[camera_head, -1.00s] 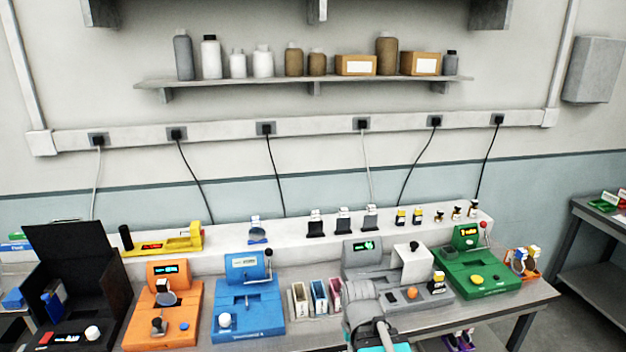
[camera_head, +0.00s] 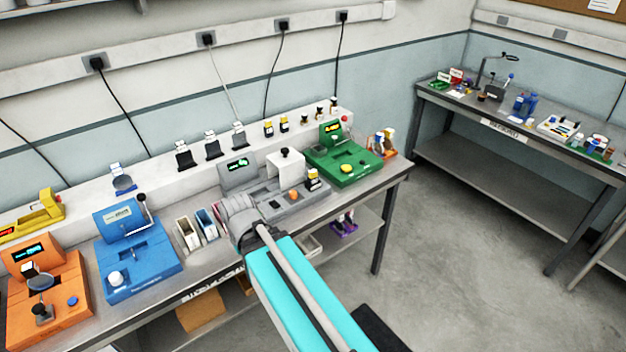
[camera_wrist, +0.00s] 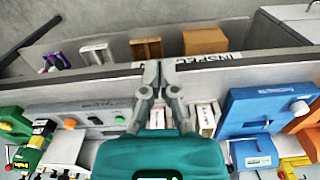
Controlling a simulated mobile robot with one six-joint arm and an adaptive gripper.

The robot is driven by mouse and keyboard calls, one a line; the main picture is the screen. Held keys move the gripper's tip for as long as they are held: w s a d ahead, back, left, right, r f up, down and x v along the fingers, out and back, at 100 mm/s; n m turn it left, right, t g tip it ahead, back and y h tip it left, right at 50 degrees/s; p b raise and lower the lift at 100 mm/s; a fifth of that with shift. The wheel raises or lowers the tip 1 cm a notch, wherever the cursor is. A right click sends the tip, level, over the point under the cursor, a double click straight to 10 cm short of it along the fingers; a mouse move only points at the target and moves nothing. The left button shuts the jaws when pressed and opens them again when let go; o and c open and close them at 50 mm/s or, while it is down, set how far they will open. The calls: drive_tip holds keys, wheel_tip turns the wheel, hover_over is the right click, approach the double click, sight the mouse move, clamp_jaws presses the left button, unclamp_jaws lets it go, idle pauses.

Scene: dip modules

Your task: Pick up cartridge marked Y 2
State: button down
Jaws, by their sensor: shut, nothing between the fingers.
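I cannot read the mark Y 2 on any cartridge. Two small dark cartridges with yellow labels, a left one (camera_head: 268,128) and a right one (camera_head: 284,124), stand on the white ledge behind the machines. Another yellow-and-black cartridge (camera_head: 313,181) with a white top sits at the right end of the grey machine (camera_head: 290,206); it seems to show in the wrist view (camera_wrist: 38,141). My gripper (camera_wrist: 156,76) is shut and empty in the wrist view, over the bench's front edge and apart from these cartridges. In the head view my arm hides its fingertips.
A green machine (camera_head: 345,165) stands right of the grey one, a blue machine (camera_head: 138,262) and an orange machine (camera_head: 60,305) to the left. Upright narrow boxes (camera_head: 188,234) stand between blue and grey. A second bench (camera_head: 510,115) is at right. The floor (camera_head: 460,260) between is clear.

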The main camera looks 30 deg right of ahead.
drive_tip(key=c, duration=1.1)
unclamp_jaws()
drive_tip(key=o, duration=0.5)
drive_tip(key=shift+w+d+f, duration=0.25)
drive_tip(key=shift+w+d, duration=0.05)
drive_tip(key=shift+w, duration=0.15)
drive_tip(key=shift+c, duration=0.2)
drive_tip(key=o, duration=0.4)
drive_tip(key=shift+w+d+f+t+y+b, duration=0.2)
drive_tip(key=shift+w+d+y+b, duration=0.15)
drive_tip(key=shift+w, duration=0.1)
drive_tip(key=shift+w+d+f+t+y+b, duration=0.2)
drive_tip(key=shift+w+d+y+b, duration=0.1)
drive_tip(key=shift+w, duration=0.1)
drive_tip(key=w+d+n+t+y+b, duration=0.25)
drive_tip(key=w+d+t+b, duration=0.3)
drive_tip(key=w+d, duration=0.6)
drive_tip(key=d+r+m+t+h+b, duration=0.1)
drive_tip(key=d+t, duration=0.6)
drive_tip(key=d, duration=1.8)
drive_tip(key=r+h+b, duration=0.1)
drive_tip(key=b, duration=0.1)
drive_tip(key=shift+r+m+h+b, duration=0.15)
drive_tip(key=shift+m+h+b, duration=0.2)
drive_tip(key=shift+h, duration=0.05)
